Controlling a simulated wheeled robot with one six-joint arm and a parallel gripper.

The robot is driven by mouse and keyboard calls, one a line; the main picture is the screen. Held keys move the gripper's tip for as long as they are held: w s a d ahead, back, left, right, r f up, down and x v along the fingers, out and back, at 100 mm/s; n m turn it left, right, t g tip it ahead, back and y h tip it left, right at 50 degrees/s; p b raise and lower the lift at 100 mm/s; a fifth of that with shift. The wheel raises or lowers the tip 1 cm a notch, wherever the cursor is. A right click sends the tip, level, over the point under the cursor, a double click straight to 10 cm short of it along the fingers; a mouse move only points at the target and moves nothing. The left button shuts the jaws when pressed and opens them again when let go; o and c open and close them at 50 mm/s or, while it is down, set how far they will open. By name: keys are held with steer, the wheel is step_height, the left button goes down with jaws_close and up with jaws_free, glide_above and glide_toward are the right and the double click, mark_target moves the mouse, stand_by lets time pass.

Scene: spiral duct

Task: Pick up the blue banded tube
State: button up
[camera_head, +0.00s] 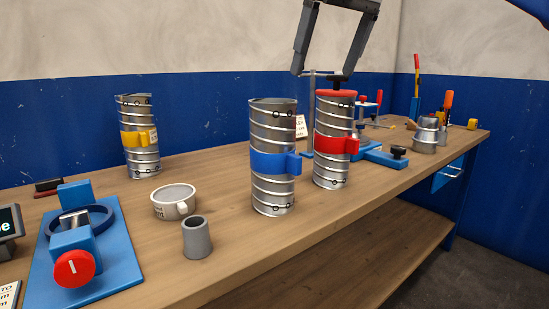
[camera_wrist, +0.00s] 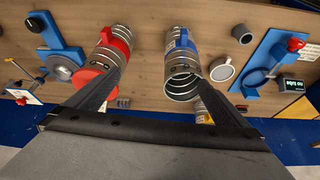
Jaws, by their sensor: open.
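The blue banded tube (camera_head: 272,190) stands upright on the workbench, a ribbed silver spiral duct with an open top and a blue band with a block on its right. In the wrist view the blue banded tube (camera_wrist: 181,62) shows its open end, between the lines of my two fingers. My gripper (camera_head: 322,74) is open and empty. In the head view it appears above and to the right of the blue banded tube, over the red-capped tube. It does not touch the blue banded tube. The fingers also show in the wrist view (camera_wrist: 163,72).
A red-banded tube with a red cap (camera_head: 333,170) stands close right of the blue one. A yellow-banded tube (camera_head: 140,160) stands back left. The bench (camera_head: 310,240) is clear in front.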

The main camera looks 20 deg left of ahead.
step_height(320, 180, up, 3)
steer(key=n, duration=0.2)
glide_above(270, 118)
steer(key=w+d, duration=0.2)
steer(key=d, duration=0.1)
steer(key=shift+y, duration=0.3)
steer(key=x, duration=1.1)
steer(key=d+x, duration=0.1)
steer(key=x, duration=0.5)
steer(key=shift+s+f, duration=0.2)
steer(key=shift+g, duration=0.3)
steer(key=shift+c, duration=0.3)
steer(key=c, duration=1.5)
steer(key=shift+c, duration=1.3)
steer(key=shift+r, duration=0.15)
